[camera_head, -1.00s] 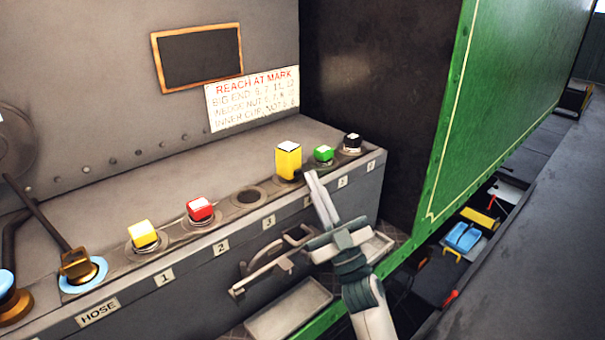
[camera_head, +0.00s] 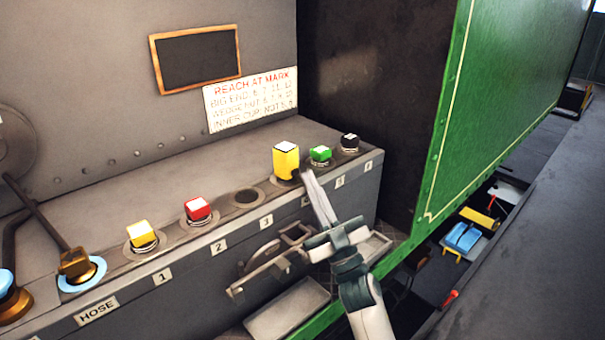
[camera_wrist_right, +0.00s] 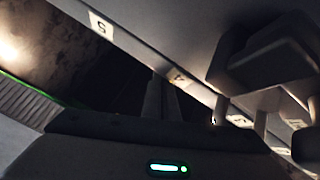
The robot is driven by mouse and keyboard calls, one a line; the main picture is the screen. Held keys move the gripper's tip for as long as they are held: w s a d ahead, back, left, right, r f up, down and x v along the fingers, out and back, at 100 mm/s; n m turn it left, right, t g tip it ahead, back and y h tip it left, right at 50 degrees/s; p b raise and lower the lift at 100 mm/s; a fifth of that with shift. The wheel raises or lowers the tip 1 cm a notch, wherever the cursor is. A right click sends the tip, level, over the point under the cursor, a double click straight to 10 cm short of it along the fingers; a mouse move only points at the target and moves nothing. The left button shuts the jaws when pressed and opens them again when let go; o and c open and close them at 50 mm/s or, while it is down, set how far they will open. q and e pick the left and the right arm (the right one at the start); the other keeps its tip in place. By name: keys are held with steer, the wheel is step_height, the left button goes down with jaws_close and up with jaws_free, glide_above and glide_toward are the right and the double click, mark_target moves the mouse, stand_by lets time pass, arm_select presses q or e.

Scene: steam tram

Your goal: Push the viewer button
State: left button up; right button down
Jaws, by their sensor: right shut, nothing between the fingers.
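A row of buttons stands along the grey console's front edge: a yellow one (camera_head: 141,236), a red one (camera_head: 197,210), a tall yellow one (camera_head: 286,162), a green one (camera_head: 320,155) and a black one (camera_head: 349,143). None carries a readable "viewer" label. My right gripper (camera_head: 307,174) is shut and empty, its tips at the console's front edge just right of the tall yellow button. I cannot tell whether they touch anything. The dark wrist view shows the shut fingers (camera_wrist_right: 163,98) near number plates 5 and 4, with no button in sight. My left gripper is not in view.
An empty round socket (camera_head: 248,197) lies between the red and tall yellow buttons. A green panel (camera_head: 490,110) stands to the right. A lever with a brass base (camera_head: 76,266) stands at left.

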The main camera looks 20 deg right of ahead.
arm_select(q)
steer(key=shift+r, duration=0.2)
arm_select(e)
steer(key=shift+a+r, duration=0.15)
steer(key=shift+r, duration=0.25)
arm_select(q)
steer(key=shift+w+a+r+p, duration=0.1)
steer(key=shift+p, duration=0.25)
arm_select(e)
steer(key=shift+s+f+y, duration=0.2)
steer(key=shift+y, duration=0.1)
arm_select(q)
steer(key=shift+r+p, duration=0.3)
arm_select(e)
steer(key=shift+s+d+f, duration=0.1)
steer(key=shift+s+d, duration=0.35)
steer(key=shift+s, duration=0.3)
steer(key=shift+s+d+r, duration=0.1)
steer(key=shift+s+d, duration=0.35)
steer(key=shift+s, duration=0.3)
steer(key=shift+s+d+f, duration=0.1)
steer(key=shift+s+d, duration=0.35)
steer(key=shift+s, duration=0.3)
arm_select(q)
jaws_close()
